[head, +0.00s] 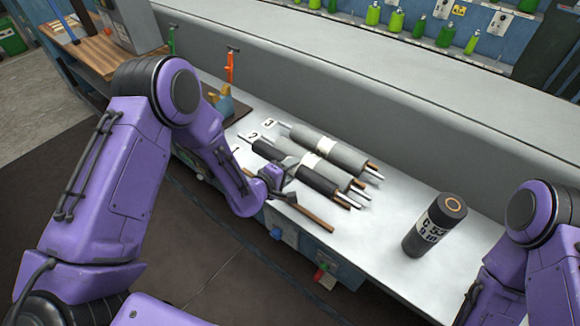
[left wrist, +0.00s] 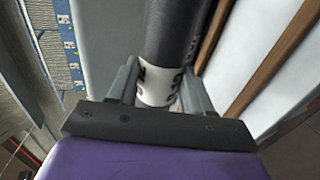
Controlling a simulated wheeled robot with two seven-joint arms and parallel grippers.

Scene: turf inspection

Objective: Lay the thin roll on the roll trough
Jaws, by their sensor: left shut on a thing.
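The thin roll (head: 318,181) is dark with a white printed band, which shows in the left wrist view (left wrist: 160,85) between my fingers. My left gripper (head: 285,182) is shut on it at the front of the pale counter. Two brown rails with a pale strip between them run beside the held roll; the outer rail (left wrist: 275,60) shows right of it, and a brown rail (head: 316,218) shows in the head view. They look like part of the roll trough, but I cannot tell surely. Whether the roll touches anything below is hidden. My right gripper is out of view.
A dark labelled roll (head: 435,225) stands upright to the right. An orange-handled tool (head: 230,66) stands at the left. The counter between is clear.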

